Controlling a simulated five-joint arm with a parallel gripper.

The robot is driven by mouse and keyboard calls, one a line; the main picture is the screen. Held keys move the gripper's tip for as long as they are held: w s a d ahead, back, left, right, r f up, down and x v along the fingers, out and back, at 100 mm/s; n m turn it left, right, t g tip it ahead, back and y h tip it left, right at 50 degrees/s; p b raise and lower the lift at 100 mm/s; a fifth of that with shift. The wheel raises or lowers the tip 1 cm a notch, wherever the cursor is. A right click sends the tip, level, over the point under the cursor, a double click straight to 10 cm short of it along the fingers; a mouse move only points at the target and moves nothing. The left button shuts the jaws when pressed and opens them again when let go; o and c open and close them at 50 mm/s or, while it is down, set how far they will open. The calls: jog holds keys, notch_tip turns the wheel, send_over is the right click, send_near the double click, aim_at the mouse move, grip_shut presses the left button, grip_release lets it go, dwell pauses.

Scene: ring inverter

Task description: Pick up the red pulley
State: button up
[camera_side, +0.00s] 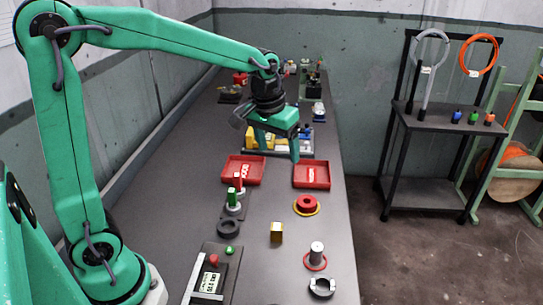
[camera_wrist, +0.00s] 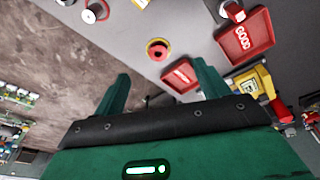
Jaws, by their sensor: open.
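The gripper is apart from the pulley, and nothing covers the pulley.
Two red trays, one at left (camera_side: 228,178) and one at right (camera_side: 312,185), lie behind the pulley.

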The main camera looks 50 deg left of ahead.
jog(key=w+f+n+g, duration=0.1)
jog(key=w+f, duration=0.5)
jog(key=n+g, duration=0.1)
send_over(307, 197)
jog(key=s+d, duration=0.1)
jog(key=shift+s+d+f, duration=0.1)
jog(key=shift+f, duration=2.35)
jog(key=shift+s+d+f, duration=0.1)
jog(key=shift+f, duration=2.35)
jog(key=shift+w+a+f, duration=0.1)
jog(key=shift+f, duration=2.5)
jog(key=c, duration=1.2)
jog(key=shift+c, duration=0.2)
